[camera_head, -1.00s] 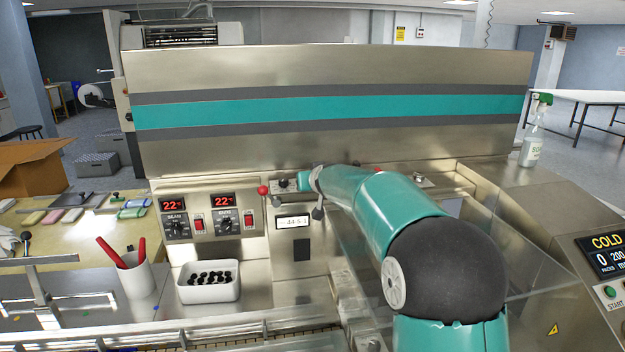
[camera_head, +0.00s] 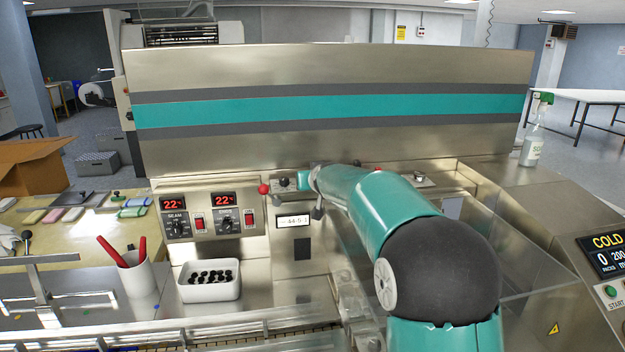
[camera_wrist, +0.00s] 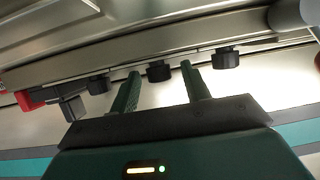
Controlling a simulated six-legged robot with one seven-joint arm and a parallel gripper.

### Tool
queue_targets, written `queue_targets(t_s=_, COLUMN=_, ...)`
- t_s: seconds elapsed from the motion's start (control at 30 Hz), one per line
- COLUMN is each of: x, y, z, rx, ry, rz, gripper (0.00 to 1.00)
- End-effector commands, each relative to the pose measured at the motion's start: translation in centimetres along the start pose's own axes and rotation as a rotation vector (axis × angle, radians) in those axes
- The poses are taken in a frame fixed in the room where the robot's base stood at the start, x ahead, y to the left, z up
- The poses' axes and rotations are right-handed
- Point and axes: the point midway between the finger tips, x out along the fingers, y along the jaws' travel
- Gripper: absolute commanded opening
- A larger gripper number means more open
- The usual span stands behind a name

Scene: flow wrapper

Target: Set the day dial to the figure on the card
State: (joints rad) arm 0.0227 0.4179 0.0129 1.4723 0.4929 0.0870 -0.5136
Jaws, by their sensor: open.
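A white card (camera_head: 293,221) sits in a dark frame on the machine front in the head view. It bears small dark figures, something like 44-5 1, too small to read surely. In the wrist view three dark knobs stand in a row: a left knob (camera_wrist: 98,84), a middle knob (camera_wrist: 159,70) and a right knob (camera_wrist: 226,58). I cannot tell which is the day dial; no markings are legible. My gripper (camera_wrist: 160,72) is open, its fingertips on either side of the middle knob, contact unclear. In the head view my arm hides most of the row; one black knob (camera_head: 284,183) shows.
A red-ball lever (camera_head: 264,189) stands left of the knob row. Two red displays (camera_head: 222,199) with dials are on the panel's left. A clear cover (camera_head: 530,265) lies right.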

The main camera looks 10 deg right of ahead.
Motion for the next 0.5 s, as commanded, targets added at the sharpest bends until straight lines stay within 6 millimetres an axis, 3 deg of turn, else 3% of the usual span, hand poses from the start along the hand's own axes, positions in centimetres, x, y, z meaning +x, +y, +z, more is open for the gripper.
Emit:
queue_targets(t_s=0.27, x=-2.1, y=0.1, z=-0.2, rx=0.001, ry=0.003, rz=0.001, gripper=0.47)
queue_targets(t_s=0.5, x=-6.6, y=0.1, z=-0.2, rx=0.001, ry=0.004, rz=0.002, gripper=0.47)
